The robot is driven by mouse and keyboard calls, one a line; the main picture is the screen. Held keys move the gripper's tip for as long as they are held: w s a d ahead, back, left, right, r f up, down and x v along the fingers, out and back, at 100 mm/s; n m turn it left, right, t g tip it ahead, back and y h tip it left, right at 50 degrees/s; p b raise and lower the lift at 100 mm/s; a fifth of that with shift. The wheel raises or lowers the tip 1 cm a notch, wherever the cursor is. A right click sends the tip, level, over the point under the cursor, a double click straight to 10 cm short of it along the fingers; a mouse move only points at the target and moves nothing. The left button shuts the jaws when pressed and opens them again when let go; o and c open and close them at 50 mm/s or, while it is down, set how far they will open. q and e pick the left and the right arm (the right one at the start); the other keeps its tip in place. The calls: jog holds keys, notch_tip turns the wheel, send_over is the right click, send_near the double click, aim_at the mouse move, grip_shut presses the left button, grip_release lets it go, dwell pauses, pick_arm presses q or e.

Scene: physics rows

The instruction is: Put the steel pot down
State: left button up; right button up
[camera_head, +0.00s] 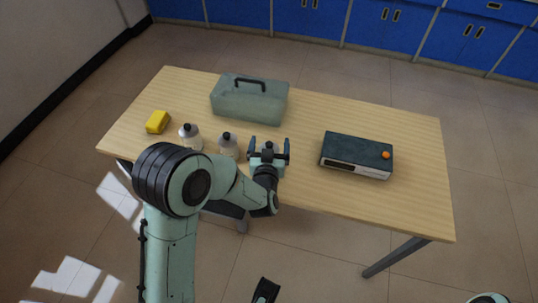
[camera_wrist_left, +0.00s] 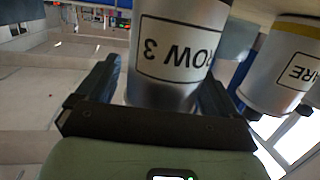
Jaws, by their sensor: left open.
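My left gripper (camera_head: 269,151) is open at the front edge of the table, with its fingers on either side of a steel pot (camera_head: 268,160). In the left wrist view this pot (camera_wrist_left: 165,95) has a white label, upside down, reading about "ROW 3". Gaps show between it and the fingers of the left gripper (camera_wrist_left: 155,90). The gripper hides much of the pot in the head view; its base is hard to see. Two similar pots stand to its left, one close by (camera_head: 228,147) and one farther (camera_head: 190,138).
The wooden table (camera_head: 400,210) also holds a yellow block (camera_head: 157,122), a grey-green toolbox (camera_head: 249,100) with a dark handle, and a dark-topped box (camera_head: 357,152) with an orange knob. The table's right end is clear. Another pot (camera_wrist_left: 280,70) with a yellow band shows in the wrist view.

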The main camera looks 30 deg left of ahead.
pick_arm(q)
jog(key=shift+s, duration=0.1)
jog(key=c, duration=1.2)
jog(key=shift+c, duration=1.3)
jog(key=shift+r, duration=0.15)
